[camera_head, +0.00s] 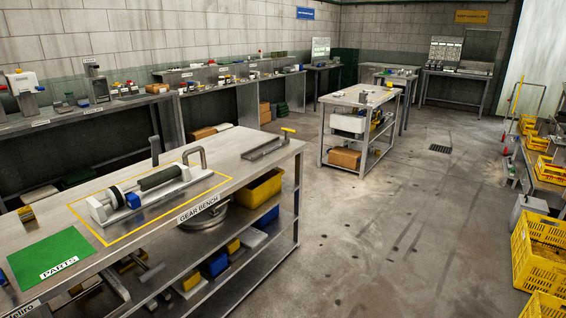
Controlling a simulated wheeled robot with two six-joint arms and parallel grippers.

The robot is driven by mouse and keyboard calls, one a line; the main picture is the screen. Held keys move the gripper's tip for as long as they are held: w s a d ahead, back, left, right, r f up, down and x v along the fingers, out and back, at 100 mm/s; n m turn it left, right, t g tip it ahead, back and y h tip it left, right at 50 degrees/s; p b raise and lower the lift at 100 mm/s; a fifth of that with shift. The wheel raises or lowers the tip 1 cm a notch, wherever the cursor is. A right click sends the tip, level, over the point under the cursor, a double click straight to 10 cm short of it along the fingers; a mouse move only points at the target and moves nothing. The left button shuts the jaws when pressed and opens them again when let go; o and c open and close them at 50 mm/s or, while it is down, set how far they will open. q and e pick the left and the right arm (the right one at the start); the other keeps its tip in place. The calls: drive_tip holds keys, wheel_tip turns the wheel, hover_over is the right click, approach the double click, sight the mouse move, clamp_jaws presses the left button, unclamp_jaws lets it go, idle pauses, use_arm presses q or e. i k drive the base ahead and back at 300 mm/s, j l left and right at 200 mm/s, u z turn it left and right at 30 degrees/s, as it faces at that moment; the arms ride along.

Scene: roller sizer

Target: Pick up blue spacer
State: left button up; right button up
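A small blue block (133,201), which looks like the blue spacer, sits at the front side of the roller sizer (104,212). The sizer has a pale base, a dark green roller (160,177) and a dark ring (115,195). It stands inside a yellow outline on the bench marked GEAR BENCH (230,165). Whether the blue block is loose or fixed to the sizer, I cannot tell at this size. Neither of my grippers is in view.
Open floor (390,220) is to the right; yellow crates (540,255) stand beyond.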

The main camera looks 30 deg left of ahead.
sight(133, 200)
drive_tip(key=i+j+u, duration=0.15)
drive_tip(key=i+u, duration=0.25)
drive_tip(key=i, duration=0.2)
drive_tip(key=i+u, duration=0.4)
drive_tip(key=i, duration=0.2)
drive_tip(key=i+l+u, duration=0.35)
drive_tip(key=i, duration=0.2)
